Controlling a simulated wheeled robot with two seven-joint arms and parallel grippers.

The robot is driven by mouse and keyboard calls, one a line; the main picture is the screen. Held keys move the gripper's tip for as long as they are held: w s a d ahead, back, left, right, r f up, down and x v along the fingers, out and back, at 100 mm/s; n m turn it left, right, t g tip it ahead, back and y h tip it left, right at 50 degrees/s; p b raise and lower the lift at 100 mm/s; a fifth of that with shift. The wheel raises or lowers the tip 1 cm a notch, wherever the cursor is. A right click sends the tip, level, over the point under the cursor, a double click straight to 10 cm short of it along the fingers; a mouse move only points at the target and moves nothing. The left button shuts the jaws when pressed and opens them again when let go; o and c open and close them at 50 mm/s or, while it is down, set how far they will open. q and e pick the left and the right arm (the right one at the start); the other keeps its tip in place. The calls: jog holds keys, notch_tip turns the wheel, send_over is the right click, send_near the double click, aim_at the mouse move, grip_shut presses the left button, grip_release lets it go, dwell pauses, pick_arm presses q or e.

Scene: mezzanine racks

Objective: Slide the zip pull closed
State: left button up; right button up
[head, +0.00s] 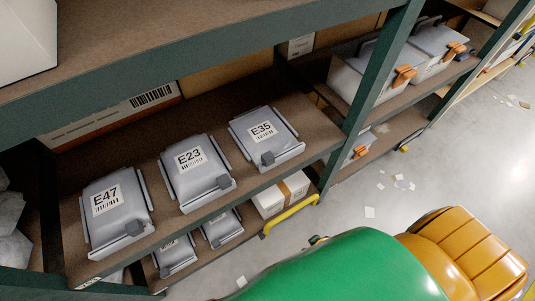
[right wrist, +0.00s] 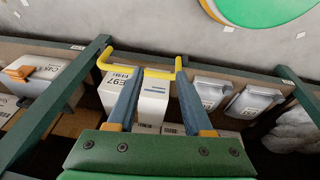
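Three grey pouch-like packs lie on the shelf in the head view, labelled E47 (head: 125,215), E23 (head: 203,187) and E35 (head: 272,150). My left gripper is not in view.
Green rack posts (head: 378,75) frame the shelves. White bins with orange clips (head: 438,52) stand further right. More grey packs (right wrist: 250,103) sit on the shelf in the right wrist view. Paper scraps (head: 370,212) lie on the otherwise open floor.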

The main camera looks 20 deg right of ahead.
jog(key=shift+o, duration=1.1)
jog(key=w+d+r+t, duration=0.1)
jog(key=w+r+t, duration=0.1)
jog(key=w+r, duration=0.6)
jog(key=w, duration=0.3)
jog(key=shift+w+d+t+p, duration=0.25)
jog(key=shift+t+p, duration=0.05)
jog(key=t+y+p, duration=0.1)
jog(key=t, duration=0.2)
send_near(268, 157)
jog(key=w+f, duration=0.2)
jog(key=f, duration=0.1)
jog(key=shift+w+d+f, duration=0.1)
jog(key=shift+w+d, duration=0.05)
jog(key=shift+d, duration=0.2)
jog(key=shift+y, duration=0.3)
jog(key=b+x, duration=0.1)
jog(key=x, duration=0.5)
jog(key=shift+w+a+b, duration=0.25)
jog(key=shift+w+b, duration=0.1)
jog(key=shift+w, duration=0.05)
grip_shut()
